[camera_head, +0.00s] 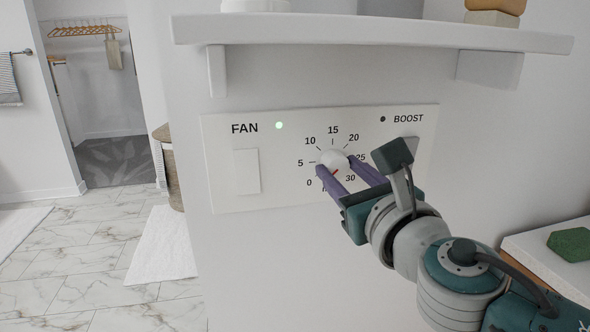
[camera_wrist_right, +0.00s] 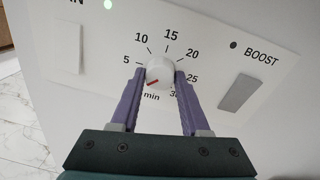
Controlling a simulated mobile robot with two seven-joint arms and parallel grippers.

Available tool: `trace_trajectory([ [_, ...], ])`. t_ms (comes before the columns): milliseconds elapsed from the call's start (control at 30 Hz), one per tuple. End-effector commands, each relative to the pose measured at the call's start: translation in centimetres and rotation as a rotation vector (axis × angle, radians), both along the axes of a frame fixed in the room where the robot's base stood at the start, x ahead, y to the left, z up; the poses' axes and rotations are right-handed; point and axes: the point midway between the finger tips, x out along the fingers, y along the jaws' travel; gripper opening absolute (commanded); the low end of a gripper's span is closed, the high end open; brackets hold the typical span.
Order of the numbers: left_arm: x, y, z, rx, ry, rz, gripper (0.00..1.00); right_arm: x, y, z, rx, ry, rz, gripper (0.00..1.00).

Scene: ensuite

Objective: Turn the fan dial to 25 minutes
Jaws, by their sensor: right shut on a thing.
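The fan dial (camera_head: 333,157) is a white round knob on a white wall panel (camera_head: 228,200), with minute numbers printed around it. It also shows in the right wrist view (camera_wrist_right: 160,70). A short red mark shows low on its face. I cannot tell for sure which number it points to. My right gripper (camera_head: 335,165) has its two purple fingers on either side of the knob, shut on it. In the right wrist view the fingers (camera_wrist_right: 160,74) touch its left and right sides and the 0 is hidden. My left gripper is not in view.
The FAN light (camera_head: 279,125) glows green; the BOOST light (camera_head: 382,119) is dark. A flat switch (camera_head: 246,172) sits left of the dial, and another (camera_wrist_right: 240,93) right of it. A white shelf (camera_head: 370,37) juts out above the panel. A counter with a green item (camera_head: 570,243) stands at right.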

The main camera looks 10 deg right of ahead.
Motion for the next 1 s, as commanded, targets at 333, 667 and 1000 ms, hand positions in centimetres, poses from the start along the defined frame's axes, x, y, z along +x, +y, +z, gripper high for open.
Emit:
trace_trajectory([
  [333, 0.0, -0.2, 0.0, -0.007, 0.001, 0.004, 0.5, 0.0, 0.0, 0.0, 0.003, 0.0, 0.001, 0.0],
  [667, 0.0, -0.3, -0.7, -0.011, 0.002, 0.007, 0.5, 0.0, 0.0, -0.2, 0.114, 0.004, 0.001, 0.0],
  [1000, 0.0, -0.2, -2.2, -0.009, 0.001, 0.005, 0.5, 0.0, 0.1, -0.3, 0.404, 0.014, 0.0, 0.0],
])
